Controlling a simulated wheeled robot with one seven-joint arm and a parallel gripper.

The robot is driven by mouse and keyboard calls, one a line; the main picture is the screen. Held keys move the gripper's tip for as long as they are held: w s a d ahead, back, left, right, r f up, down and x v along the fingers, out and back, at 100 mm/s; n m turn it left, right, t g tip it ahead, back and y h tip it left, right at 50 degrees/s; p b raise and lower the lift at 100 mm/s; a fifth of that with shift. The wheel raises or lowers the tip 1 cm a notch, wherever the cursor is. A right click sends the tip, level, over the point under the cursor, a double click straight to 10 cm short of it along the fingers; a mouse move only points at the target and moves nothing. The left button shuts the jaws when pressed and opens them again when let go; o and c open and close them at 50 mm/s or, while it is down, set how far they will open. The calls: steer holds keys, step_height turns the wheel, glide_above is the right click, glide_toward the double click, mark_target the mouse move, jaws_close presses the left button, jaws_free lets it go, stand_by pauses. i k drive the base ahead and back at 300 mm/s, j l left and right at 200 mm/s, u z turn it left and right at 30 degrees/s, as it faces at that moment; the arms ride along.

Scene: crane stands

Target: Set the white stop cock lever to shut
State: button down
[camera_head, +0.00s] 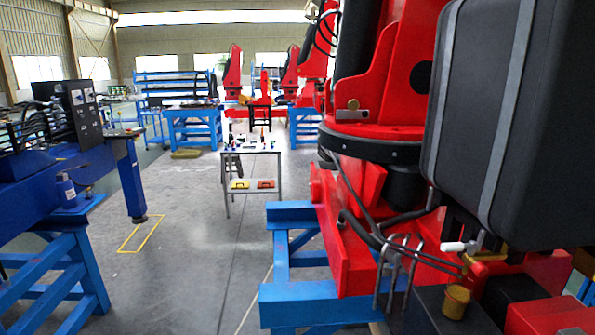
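The white stop cock lever (455,247) is at the lower right, on the red crane just below a large dark case. It points left and lies nearly level. Its grey hub sits on a small brass valve body (488,256). The lever looks roughly in line with the visible brass, but the pipe run is too small to tell for sure. My gripper is not in view, and nothing covers the lever.
A dark grey case (515,110) overhangs the lever. Hooked metal bars (400,265), dark hoses and a brass cup (455,302) are close by. A blue stand (290,295) carries the red crane (350,245). Open floor (190,250) lies left, before a small table (250,150).

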mark_target(460, 246)
steer(key=i+u, duration=0.3)
steer(key=u, duration=0.2)
steer(key=i+l+u, duration=0.1)
steer(key=i+u, duration=0.2)
steer(key=u, duration=0.15)
